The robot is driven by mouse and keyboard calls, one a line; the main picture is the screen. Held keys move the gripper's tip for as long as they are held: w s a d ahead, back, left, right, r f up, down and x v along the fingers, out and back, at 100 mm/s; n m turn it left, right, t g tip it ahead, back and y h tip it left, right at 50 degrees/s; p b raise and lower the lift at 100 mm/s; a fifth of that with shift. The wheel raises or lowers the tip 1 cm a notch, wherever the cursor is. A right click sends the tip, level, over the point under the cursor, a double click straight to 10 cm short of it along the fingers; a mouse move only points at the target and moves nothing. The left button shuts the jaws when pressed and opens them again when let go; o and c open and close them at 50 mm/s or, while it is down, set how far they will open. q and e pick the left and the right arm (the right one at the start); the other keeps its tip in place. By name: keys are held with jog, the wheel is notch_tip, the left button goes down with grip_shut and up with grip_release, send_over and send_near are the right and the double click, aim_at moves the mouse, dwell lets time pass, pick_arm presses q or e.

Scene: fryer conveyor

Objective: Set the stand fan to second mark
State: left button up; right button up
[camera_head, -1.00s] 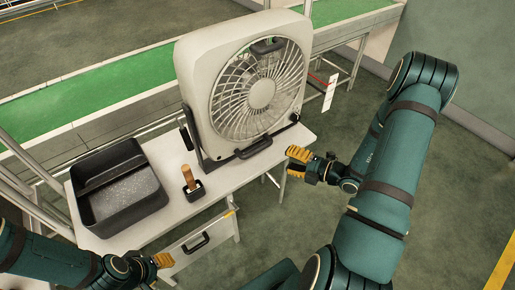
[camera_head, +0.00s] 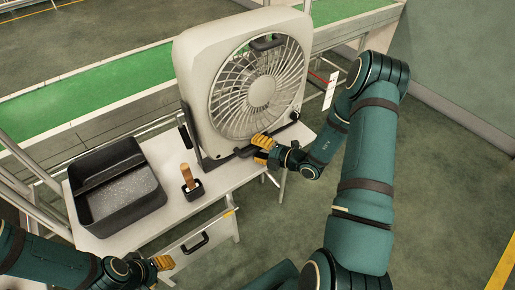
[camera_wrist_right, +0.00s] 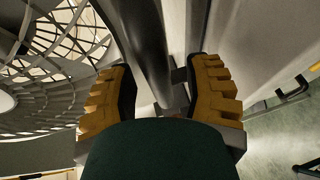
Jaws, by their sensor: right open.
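The pale stand fan (camera_head: 190,75) stands on a white table, its round grille facing me. A small dark knob (camera_head: 295,115) shows at the lower right of its front. My right gripper (camera_head: 260,148) is at the fan's lower front edge, below the grille and left of the knob. In the right wrist view the same gripper (camera_wrist_right: 165,95) is open, with a dark curved bar of the fan (camera_wrist_right: 150,45) between its yellow fingers. I cannot tell whether they touch it. The knob's mark cannot be read. My left gripper (camera_head: 162,263) is low on the left, away from the fan.
A black bin (camera_head: 88,215) and a small holder with a wooden-handled item (camera_head: 188,178) stand on the white table (camera_head: 215,182) left of the fan. A drawer with a dark handle (camera_head: 195,243) is below. A green conveyor (camera_head: 100,92) runs behind. The floor at right is clear.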

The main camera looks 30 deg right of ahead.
grip_shut()
jog(key=shift+w+f+t+b, duration=0.4)
jog(key=shift+w+f+b, duration=0.1)
jog(key=shift+w+b, duration=0.25)
jog(key=shift+n+t+y, duration=0.3)
jog(key=w, duration=0.2)
jog(key=w+f+b, duration=0.1)
jog(key=w, duration=0.4)
jog(key=shift+a+f+b, duration=0.2)
jog(key=shift+a+b, duration=0.1)
jog(key=shift+a, duration=0.05)
jog(key=shift+w, duration=1)
grip_release()
jog(key=shift+a, duration=0.1)
jog(key=v, duration=1.2)
